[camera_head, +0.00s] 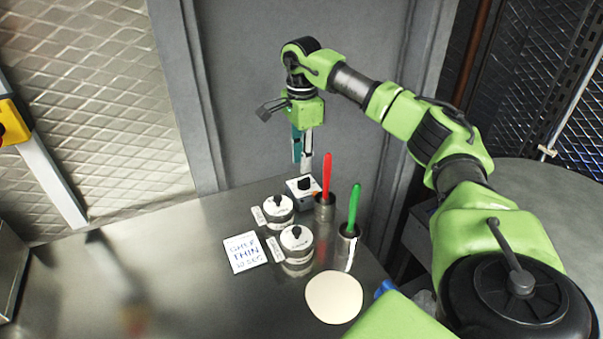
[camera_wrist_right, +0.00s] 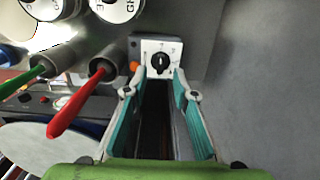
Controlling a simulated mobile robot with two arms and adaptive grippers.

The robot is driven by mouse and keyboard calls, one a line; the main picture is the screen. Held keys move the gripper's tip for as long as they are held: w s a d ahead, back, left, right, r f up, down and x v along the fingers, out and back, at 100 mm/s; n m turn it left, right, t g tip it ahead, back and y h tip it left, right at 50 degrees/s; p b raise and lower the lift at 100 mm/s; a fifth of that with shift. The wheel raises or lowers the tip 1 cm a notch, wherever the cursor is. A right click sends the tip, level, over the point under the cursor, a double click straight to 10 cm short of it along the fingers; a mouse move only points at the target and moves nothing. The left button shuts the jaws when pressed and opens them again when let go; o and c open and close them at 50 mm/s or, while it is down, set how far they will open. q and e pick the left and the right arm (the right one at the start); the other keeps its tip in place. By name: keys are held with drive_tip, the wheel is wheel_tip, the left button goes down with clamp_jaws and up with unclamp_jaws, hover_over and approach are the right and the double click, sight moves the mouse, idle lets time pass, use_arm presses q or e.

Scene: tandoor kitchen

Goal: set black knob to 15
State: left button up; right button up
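A small white dial box with a black knob (camera_head: 304,184) stands at the back of the steel counter. In the right wrist view the black knob (camera_wrist_right: 160,63) sits upright at the middle of the white face, with markings around it too small to read surely. My right gripper (camera_head: 302,167) points down just above and behind the box. In the right wrist view my right gripper (camera_wrist_right: 160,90) is open, its two teal-padded fingers apart on either side of the knob's line, with nothing between them. The fingers appear short of the knob. My left gripper is not in view.
Two round white-topped canisters (camera_head: 296,238) with black pointers stand in front of the box. Holders with a red-handled tool (camera_head: 326,175) and a green-handled tool (camera_head: 354,207) stand to the right. A handwritten card (camera_head: 245,252) and a pale flat disc (camera_head: 333,298) lie nearby. The counter's left (camera_head: 170,260) is clear.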

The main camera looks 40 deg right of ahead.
sight(302, 180)
wheel_tip(302, 180, down, 6)
drive_tip(key=shift+p, duration=0.35)
clamp_jaws()
